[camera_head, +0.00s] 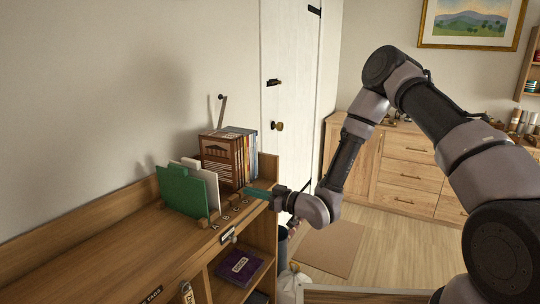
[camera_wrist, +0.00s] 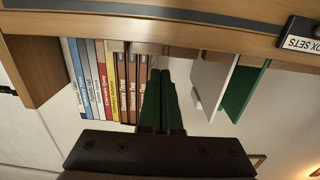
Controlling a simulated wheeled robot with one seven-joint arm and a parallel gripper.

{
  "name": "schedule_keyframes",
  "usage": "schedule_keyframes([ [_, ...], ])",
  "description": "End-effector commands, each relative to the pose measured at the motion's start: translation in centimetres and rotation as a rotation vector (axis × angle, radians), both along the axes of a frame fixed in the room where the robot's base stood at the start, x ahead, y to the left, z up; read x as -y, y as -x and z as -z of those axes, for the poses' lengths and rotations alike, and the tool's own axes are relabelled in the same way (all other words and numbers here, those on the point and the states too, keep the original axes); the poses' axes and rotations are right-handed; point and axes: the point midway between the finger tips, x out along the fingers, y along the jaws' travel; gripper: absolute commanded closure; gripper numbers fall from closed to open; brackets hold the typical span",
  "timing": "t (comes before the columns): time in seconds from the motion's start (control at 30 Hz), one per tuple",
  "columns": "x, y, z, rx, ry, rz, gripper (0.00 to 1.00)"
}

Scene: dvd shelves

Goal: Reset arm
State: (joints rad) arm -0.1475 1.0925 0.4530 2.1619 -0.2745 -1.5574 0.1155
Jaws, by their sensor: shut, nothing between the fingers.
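My gripper (camera_head: 256,193) reaches in from the right at the front edge of the wooden shelf top (camera_head: 120,250). Its teal fingers point left, in front of the row of cases (camera_head: 230,160) and beside the green divider (camera_head: 183,190). In the wrist view my gripper's dark green fingers (camera_wrist: 160,103) are together with nothing between them. That view appears upside down, with the cases (camera_wrist: 105,80) left of the fingers and the white divider (camera_wrist: 212,82) and green divider (camera_wrist: 243,90) to the right. I cannot tell whether the fingers touch anything.
A purple box (camera_head: 239,267) lies on the lower shelf under the top. A white door (camera_head: 290,90) stands behind, and a wooden drawer cabinet (camera_head: 400,175) is at the back right. A mat (camera_head: 330,248) lies on the floor. The shelf top's near left part is clear.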

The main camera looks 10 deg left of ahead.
Motion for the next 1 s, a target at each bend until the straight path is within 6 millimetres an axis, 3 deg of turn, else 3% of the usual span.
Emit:
schedule_keyframes([
  [0.17, 3.1, -4.2, -3.1, -0.022, 0.152, 0.086, 1.0],
  [0.33, 8.7, -8.1, -7.4, -0.082, 0.325, 0.235, 1.0],
  [0.53, 16.6, -10.1, -13.5, -0.185, 0.466, 0.448, 1.0],
  [0.67, 22.0, -9.6, -17.7, -0.271, 0.517, 0.597, 1.0],
  [0.77, 26.0, -8.1, -20.9, -0.349, 0.533, 0.709, 1.0],
  [0.87, 29.7, -5.8, -23.9, -0.434, 0.527, 0.816, 1.0],
  [1.0, 34.1, -1.2, -27.5, -0.569, 0.486, 0.947, 1.0],
])
